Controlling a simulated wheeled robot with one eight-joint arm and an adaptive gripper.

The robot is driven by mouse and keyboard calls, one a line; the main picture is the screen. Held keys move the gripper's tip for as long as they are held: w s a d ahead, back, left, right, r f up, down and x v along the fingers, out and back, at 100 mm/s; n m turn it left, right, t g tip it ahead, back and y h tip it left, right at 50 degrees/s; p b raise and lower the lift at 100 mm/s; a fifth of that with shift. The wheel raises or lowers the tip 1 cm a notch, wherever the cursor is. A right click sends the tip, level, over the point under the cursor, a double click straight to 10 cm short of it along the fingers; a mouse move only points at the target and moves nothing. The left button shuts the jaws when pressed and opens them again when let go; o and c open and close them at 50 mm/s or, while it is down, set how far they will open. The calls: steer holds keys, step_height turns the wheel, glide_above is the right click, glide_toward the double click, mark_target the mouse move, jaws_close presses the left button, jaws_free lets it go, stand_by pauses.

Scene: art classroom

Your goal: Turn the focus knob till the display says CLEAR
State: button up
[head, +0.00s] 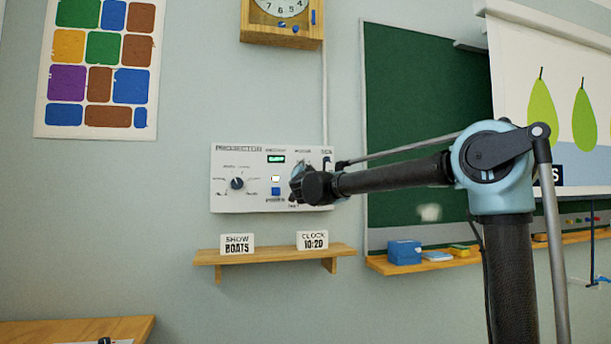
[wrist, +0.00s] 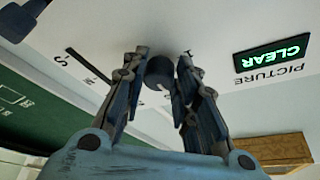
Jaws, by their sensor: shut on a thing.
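The white projector panel (head: 223,190) is fixed to the wall in the head view. My gripper (head: 298,183) is at its right part and hides the focus knob there. In the wrist view the dark round focus knob (wrist: 160,71) sits between the fingertips of my gripper (wrist: 159,70), which is shut on it. The display (wrist: 272,55) above the word PICTURE reads CLEAR in green letters. In the head view the same display (head: 275,159) is lit green, too small to read.
Another dark knob (head: 237,183) and a blue button (head: 276,191) are on the panel. A wooden shelf (head: 274,254) below holds cards reading SHOW BOATS (head: 237,244) and CLOCK 10:20 (head: 312,240). A clock (head: 282,20) hangs above. The projection screen (head: 545,75) shows pears.

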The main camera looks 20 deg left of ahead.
steer(key=shift+w+d+m, duration=0.1)
steer(key=shift+m, duration=0.3)
steer(key=o, duration=1.1)
steer(key=shift+d, duration=0.1)
steer(key=v, duration=1.2)
